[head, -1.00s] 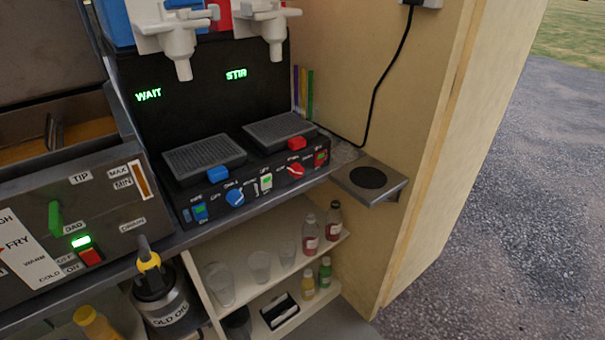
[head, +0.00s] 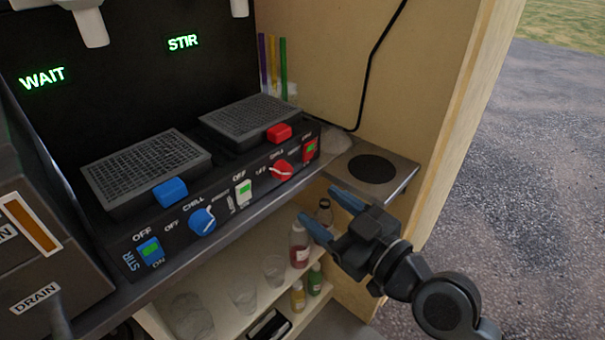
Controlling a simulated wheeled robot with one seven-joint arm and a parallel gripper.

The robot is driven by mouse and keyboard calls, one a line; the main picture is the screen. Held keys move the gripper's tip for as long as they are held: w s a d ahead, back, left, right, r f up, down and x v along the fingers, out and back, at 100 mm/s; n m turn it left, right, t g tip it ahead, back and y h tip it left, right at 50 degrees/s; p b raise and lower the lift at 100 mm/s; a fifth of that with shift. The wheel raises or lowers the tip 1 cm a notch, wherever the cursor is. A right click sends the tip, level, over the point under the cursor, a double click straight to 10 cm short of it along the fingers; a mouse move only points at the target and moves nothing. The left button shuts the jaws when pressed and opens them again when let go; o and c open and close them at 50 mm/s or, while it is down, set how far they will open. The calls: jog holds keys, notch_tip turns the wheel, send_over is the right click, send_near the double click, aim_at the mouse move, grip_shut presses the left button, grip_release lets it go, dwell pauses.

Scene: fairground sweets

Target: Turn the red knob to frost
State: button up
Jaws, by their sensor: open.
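The red knob (head: 281,171) is on the front panel of the black slush machine (head: 262,156), right of the white switch. It has a white pointer line that points to the left side of its dial, by a label that is too small to read surely. My gripper (head: 331,213) is in the lower right of the head view, open and empty. Its two blue-tipped fingers point up and left toward the panel, apart from the knob and to its lower right.
A blue knob (head: 202,221), a blue lit switch (head: 151,251), a white switch (head: 244,193) and a red lit switch (head: 310,149) share the panel. A small shelf with a black disc (head: 372,169) is at right. Bottles (head: 299,243) and cups stand below.

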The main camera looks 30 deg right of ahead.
aim_at(287, 174)
jog(key=w, duration=0.3)
jog(key=w+p, duration=0.1)
jog(key=w, duration=0.2)
jog(key=w+a, duration=0.1)
jog(key=w, duration=0.2)
jog(key=shift+w+r+p, duration=0.15)
jog(key=shift+r+p, duration=0.15)
jog(key=shift+r, duration=0.1)
jog(key=c, duration=1)
